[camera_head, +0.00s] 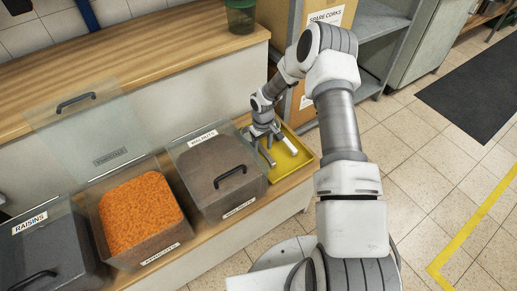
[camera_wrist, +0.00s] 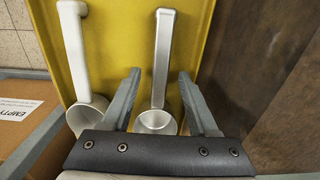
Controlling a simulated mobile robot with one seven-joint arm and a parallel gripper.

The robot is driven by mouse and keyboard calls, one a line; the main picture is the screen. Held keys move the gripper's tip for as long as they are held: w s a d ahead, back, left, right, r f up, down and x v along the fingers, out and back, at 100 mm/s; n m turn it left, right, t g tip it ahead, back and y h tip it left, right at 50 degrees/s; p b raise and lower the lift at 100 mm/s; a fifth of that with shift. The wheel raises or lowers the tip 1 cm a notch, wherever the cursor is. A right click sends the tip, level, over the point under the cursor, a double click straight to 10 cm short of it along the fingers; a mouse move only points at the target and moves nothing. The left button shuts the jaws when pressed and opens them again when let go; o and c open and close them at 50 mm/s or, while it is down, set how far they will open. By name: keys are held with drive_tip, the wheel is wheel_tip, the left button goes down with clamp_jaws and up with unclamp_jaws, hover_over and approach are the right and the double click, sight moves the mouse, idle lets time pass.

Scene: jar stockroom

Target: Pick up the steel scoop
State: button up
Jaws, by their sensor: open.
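The steel scoop (camera_wrist: 162,62) lies in the yellow tray (camera_wrist: 112,42) in the wrist view, its grey handle pointing to the top and its round bowl near the jaws. My gripper (camera_wrist: 160,85) is open, with one finger on each side of the scoop; I see no contact. A white scoop (camera_wrist: 76,52) lies to the left, outside the fingers. In the head view my gripper (camera_head: 265,150) is low over the yellow tray (camera_head: 306,158). A white handle (camera_head: 289,145) shows beside it; the steel scoop is hard to make out there.
The walnut bin (camera_head: 215,175) stands just left of the tray, with its lid shut. The apricot bin (camera_head: 138,212) and raisin bin (camera_head: 48,250) are further left. A cardboard box (camera_wrist: 22,112) with a white label is at the wrist view's left.

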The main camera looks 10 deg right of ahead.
drive_tip(key=shift+f, duration=0.1)
clamp_jaws()
idle(0.5)
